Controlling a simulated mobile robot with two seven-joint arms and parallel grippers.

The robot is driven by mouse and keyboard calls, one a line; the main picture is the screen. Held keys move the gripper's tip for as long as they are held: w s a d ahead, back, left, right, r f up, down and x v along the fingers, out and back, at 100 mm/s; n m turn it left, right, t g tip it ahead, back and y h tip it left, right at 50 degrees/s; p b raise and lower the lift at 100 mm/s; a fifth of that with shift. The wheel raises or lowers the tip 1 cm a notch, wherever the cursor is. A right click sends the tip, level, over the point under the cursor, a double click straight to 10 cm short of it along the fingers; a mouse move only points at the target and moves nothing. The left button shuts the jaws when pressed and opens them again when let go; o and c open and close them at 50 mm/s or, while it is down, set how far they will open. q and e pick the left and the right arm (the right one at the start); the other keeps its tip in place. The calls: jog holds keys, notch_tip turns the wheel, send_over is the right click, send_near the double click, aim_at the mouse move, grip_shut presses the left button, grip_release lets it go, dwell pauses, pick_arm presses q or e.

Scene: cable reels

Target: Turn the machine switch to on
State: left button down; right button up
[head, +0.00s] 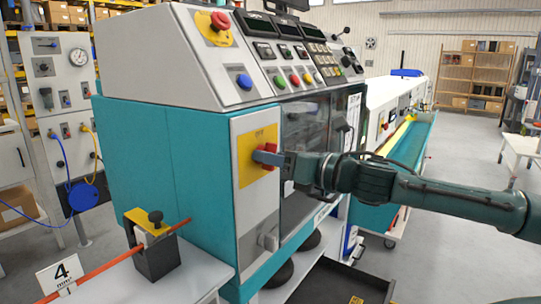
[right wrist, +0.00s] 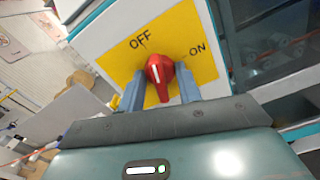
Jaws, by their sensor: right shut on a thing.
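The machine switch (right wrist: 160,73) is a red rotary knob with a white mark, on a yellow plate (right wrist: 110,60) lettered OFF at upper left and ON at right. In the right wrist view its white mark points up, nearer to OFF than to ON. The knob also shows in the head view (head: 270,147) on the front panel of the teal and white machine (head: 150,150). My right gripper (right wrist: 159,88) is shut on the knob, one grey finger on each side. In the head view the gripper (head: 268,158) partly hides the knob. My left gripper is not in view.
A red emergency button (head: 221,20) and a sloped panel of coloured buttons sit above the switch. At front left a clamp (head: 152,245) holds an orange cable (head: 100,270). Open floor lies at the right.

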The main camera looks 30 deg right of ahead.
jog(key=m, duration=0.1)
jog(key=m+p, duration=0.1)
jog(key=shift+r+m, duration=0.2)
jog(key=shift+m, duration=0.1)
jog(key=shift+m+p, duration=0.9)
jog(key=shift+m, duration=0.2)
jog(key=m+p, duration=0.2)
jog(key=m, duration=0.1)
jog(key=shift+r+p, duration=0.1)
jog(key=shift+p, duration=0.2)
jog(key=m+p, duration=0.3)
jog(key=shift+m, duration=0.3)
jog(key=shift+m+p, duration=0.85)
jog(key=shift+m, duration=0.25)
jog(key=o, duration=0.4)
jog(key=shift+f, duration=0.25)
jog(key=shift+c, duration=0.2)
jog(key=shift+o, duration=1.4)
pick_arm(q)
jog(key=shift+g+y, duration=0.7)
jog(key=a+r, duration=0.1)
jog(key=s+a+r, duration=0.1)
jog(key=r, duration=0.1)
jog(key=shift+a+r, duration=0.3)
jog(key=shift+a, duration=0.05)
pick_arm(e)
jog(key=shift+o, duration=0.5)
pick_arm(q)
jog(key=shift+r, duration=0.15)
